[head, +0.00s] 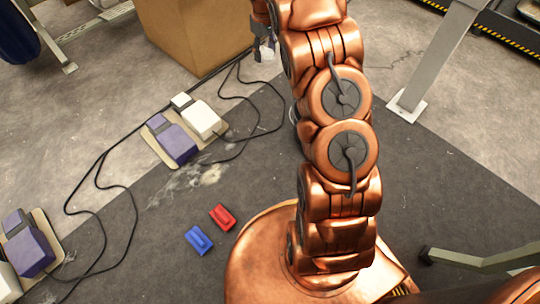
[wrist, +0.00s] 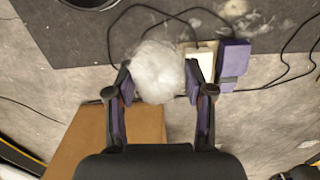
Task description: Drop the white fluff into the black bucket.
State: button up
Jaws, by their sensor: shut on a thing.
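My gripper (wrist: 158,88) is shut on a clump of white fluff (wrist: 157,70), which bulges out between the two fingers above the floor. In the head view my gripper (head: 264,45) shows beside my upper arm, with a bit of the white fluff (head: 267,54) at its tips, near the cardboard box. A dark round shape (wrist: 90,3), which looks like the black bucket, is cut off at the top edge of the wrist view, left of the fluff and apart from it. In the head view my arm hides most of that spot.
A cardboard box (head: 190,30) stands at the back. Pedal-like purple and white blocks (head: 178,143) with black cables lie on the left. A red block (head: 222,217) and a blue block (head: 198,240) lie on the dark mat (head: 130,240). A grey post (head: 432,60) stands on the right.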

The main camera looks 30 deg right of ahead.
jog(key=s+d+f+n+b, duration=0.1)
jog(key=s+d+f+n, duration=0.15)
jog(key=d+f, duration=0.85)
jog(key=s+d+f+n, duration=0.1)
jog(key=s+d+f, duration=0.3)
jog(key=d+f, duration=0.8)
jog(key=f+b, duration=0.1)
jog(key=d+f, duration=0.1)
jog(key=d+f+b, duration=0.1)
jog(key=shift+s+f+b, duration=0.2)
jog(key=shift+f+b, duration=0.05)
jog(key=shift+b, duration=0.05)
jog(key=o, duration=0.8)
jog(key=shift+a, duration=0.1)
jog(key=shift+o, duration=0.2)
jog(key=shift+r, duration=0.2)
